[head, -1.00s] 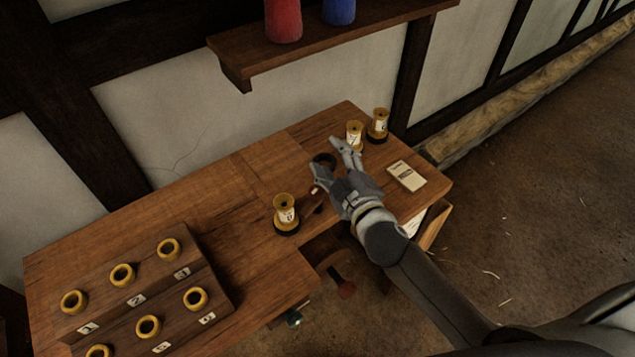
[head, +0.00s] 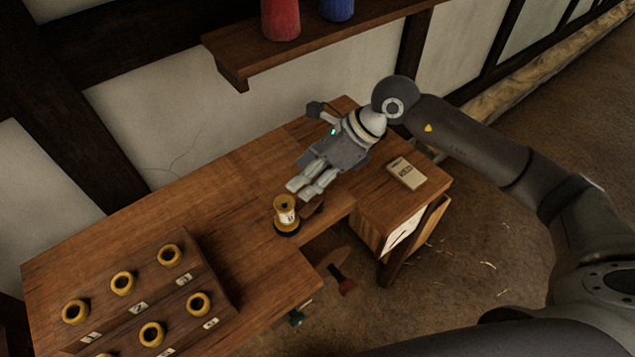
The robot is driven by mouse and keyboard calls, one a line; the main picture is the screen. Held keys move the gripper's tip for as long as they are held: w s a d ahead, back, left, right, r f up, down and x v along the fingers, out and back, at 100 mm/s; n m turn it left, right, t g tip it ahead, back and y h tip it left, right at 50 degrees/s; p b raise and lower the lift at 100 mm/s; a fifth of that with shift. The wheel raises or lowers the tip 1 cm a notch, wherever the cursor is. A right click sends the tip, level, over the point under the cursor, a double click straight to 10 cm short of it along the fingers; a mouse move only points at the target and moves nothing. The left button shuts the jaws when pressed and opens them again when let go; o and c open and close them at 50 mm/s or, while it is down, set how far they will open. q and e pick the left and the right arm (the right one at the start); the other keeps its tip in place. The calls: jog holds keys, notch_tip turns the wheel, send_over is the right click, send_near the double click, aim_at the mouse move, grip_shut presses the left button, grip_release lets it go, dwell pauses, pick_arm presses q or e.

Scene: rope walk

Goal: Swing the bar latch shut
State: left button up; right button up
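My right gripper (head: 304,190) reaches in from the right over the workbench and points down and left. Its two fingers lie close together side by side. Their tips are beside a yellow spool (head: 286,215) on a dark base. A short dark wooden piece (head: 313,208) shows just below the fingertips, partly hidden by them. I cannot tell whether it is the bar latch, or whether the fingers touch it. A cabinet under the bench's right end has a panel (head: 432,222) standing out at an angle. My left gripper is not in view.
The wooden workbench (head: 240,240) holds a stepped rack (head: 135,300) with several yellow rings at left. A pale labelled card (head: 405,172) lies at right. A shelf (head: 330,45) with a red spool (head: 280,18) and a blue one (head: 337,8) hangs above.

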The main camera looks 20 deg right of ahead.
jog(key=w+d+h, duration=0.2)
jog(key=d+h, duration=0.1)
jog(key=d, duration=0.4)
jog(key=p, duration=0.3)
send_over(312, 202)
jog(key=d, duration=0.2)
jog(key=shift+h, duration=0.3)
notch_tip(312, 202, down, 10)
jog(key=shift+w+r, duration=0.15)
jog(key=shift+r, duration=0.05)
jog(key=shift+w+a+f, duration=0.1)
jog(key=shift+f, duration=0.45)
